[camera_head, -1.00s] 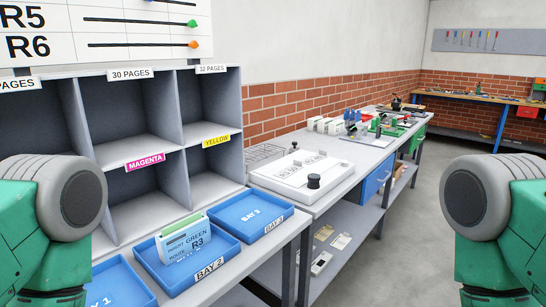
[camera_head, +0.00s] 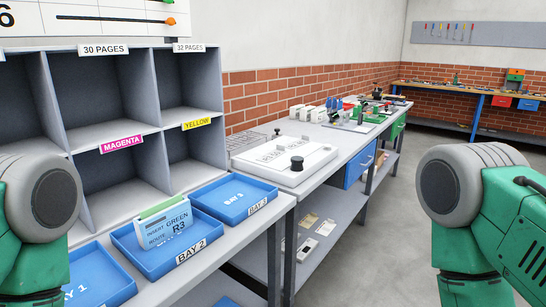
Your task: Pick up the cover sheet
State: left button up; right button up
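No sheet that I can clearly tell as the cover sheet shows. A white and blue block marked INSERT GREEN ROUTE R3 (camera_head: 166,225), with a green top edge, stands in the blue Bay 2 tray (camera_head: 128,238). Small pale papers or cards (camera_head: 310,221) lie on the shelf under the bench, too small to read. Only upper parts of my two arms show, at the left and right edges. Neither gripper is in view.
The blue Bay 3 tray (camera_head: 262,190) looks empty. Bay 1 tray (camera_head: 118,290) is partly cut off. Grey cubbies (camera_head: 105,95) stand behind. A white flat device (camera_head: 315,157) with a black knob sits on the bench (camera_head: 345,157). The floor at right is clear.

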aim_at(280, 150)
jog(key=i+l+u, duration=0.1)
jog(key=i+l, duration=0.6)
jog(key=l, duration=0.25)
jog(key=j+u, duration=0.05)
